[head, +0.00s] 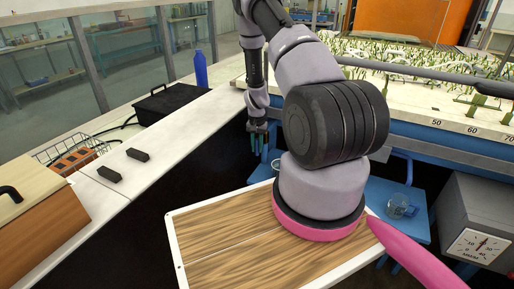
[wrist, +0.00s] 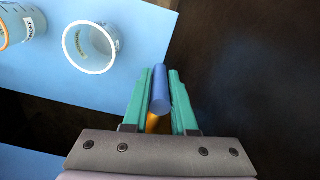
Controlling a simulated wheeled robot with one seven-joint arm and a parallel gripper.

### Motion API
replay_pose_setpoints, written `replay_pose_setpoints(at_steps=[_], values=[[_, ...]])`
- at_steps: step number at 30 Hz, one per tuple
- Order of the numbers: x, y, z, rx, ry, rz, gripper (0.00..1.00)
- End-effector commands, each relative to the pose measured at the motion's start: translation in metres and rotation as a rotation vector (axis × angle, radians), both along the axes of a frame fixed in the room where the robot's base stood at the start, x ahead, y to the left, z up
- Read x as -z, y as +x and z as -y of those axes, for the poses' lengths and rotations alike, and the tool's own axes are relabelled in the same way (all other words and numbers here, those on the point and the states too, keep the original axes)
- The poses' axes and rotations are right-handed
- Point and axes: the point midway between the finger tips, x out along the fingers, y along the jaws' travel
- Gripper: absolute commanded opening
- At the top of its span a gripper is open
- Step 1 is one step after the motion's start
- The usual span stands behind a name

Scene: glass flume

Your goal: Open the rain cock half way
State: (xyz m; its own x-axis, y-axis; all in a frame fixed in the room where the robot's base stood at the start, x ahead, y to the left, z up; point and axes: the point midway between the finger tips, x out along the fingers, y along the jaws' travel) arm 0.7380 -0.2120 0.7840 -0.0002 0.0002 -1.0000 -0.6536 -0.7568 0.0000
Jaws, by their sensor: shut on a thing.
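My gripper (head: 258,138) hangs low beside the flume's blue frame in the head view, over a dark gap. In the wrist view the teal fingers of my gripper (wrist: 160,90) are closed on a blue round-ended handle (wrist: 161,88). An orange-yellow, brass-like part (wrist: 153,122) shows just below it between the fingers. This looks like the rain cock, but its body and pipe are hidden, so I cannot tell how far it is open. In the head view the cock is hidden by the fingers.
A blue stand (wrist: 120,130) bears two clear cups, one white-rimmed (wrist: 91,48) and one orange-rimmed (wrist: 22,27), left of the fingers. The planted flume bed (head: 400,75) is behind. A grey box with a dial (head: 478,245) stands at right. A white ledge (head: 165,150) runs along the left.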

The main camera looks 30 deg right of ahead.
Motion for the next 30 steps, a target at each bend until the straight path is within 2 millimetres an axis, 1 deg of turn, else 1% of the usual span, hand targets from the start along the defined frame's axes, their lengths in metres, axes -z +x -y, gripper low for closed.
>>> replay_pose_setpoints(at_steps=[20, 30], values=[[0.0002, 0.0007, -0.0015, -0.005, -0.006, -0.008, 0.00], [0.0011, -0.0026, 0.0004, -0.009, -0.113, -0.146, 0.00]])
